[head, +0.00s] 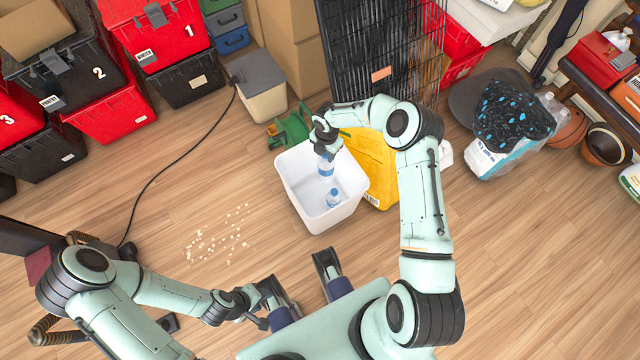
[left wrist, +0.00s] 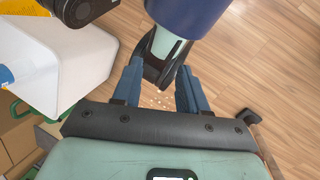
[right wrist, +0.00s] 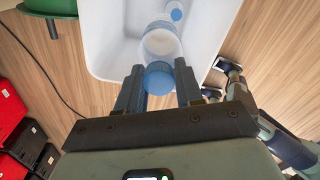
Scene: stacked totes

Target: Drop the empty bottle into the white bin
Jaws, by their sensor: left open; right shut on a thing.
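The white bin (head: 353,184) stands on the wooden floor in the middle of the head view; it also shows in the left wrist view (left wrist: 75,60) and the right wrist view (right wrist: 100,40). My right gripper (head: 325,153) is shut on a clear bottle (head: 326,169) near its blue cap (right wrist: 158,78). The bottle hangs over the bin's opening, its body pointing into it. Another clear bottle with blue (head: 333,198) is in the bin. My left gripper (left wrist: 158,88) is open and empty, low beside my base, apart from the bin.
A yellow sack (head: 374,165) stands against the bin's right side. A green object (head: 291,130) and a lidded beige container (head: 262,88) are behind it. Small pale bits (head: 217,236) lie on the floor at left. Stacked totes (head: 125,105) fill the back left.

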